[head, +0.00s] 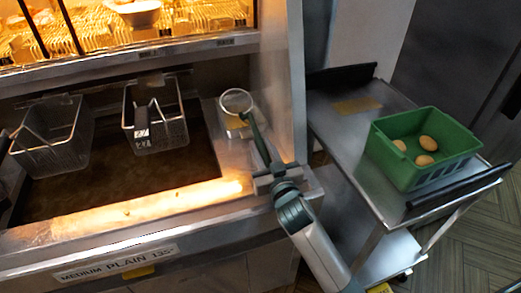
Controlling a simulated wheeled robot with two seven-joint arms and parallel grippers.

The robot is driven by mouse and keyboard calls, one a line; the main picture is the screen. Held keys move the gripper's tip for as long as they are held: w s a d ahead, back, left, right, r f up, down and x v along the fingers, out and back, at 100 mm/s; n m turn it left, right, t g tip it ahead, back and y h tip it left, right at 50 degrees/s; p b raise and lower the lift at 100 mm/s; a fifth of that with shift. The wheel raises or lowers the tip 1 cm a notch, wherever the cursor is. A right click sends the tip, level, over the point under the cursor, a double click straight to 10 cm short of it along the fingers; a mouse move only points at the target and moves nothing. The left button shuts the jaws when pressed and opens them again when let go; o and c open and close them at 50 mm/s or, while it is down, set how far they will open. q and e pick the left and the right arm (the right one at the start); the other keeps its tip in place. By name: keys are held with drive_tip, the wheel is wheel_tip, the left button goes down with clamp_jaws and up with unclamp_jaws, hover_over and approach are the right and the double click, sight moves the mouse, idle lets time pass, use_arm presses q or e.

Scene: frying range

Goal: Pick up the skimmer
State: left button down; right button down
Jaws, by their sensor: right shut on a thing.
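The skimmer has a round, light-rimmed mesh head (237,101) over the metal ledge at the right end of the fryer. Its dark green handle (257,138) slants down and right toward me. My right gripper (270,172) is shut on the near part of the handle, by the fryer's front right corner. The gripped part of the handle is hidden by the jaws. I cannot tell whether the mesh head touches the ledge or is a little above it.
Two wire baskets, left (50,135) and middle (155,115), sit at the fryer vat (110,180). A metal post (283,75) rises close right of the skimmer. A steel cart (335,125) on the right bears a green crate (395,165) with several potatoes.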

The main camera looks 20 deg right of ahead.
use_arm(q)
drive_tip(key=shift+f+b, duration=0.35)
drive_tip(key=shift+f, duration=0.05)
use_arm(e)
wheel_tip(320, 180, up, 8)
drive_tip(key=shift+r, duration=0.15)
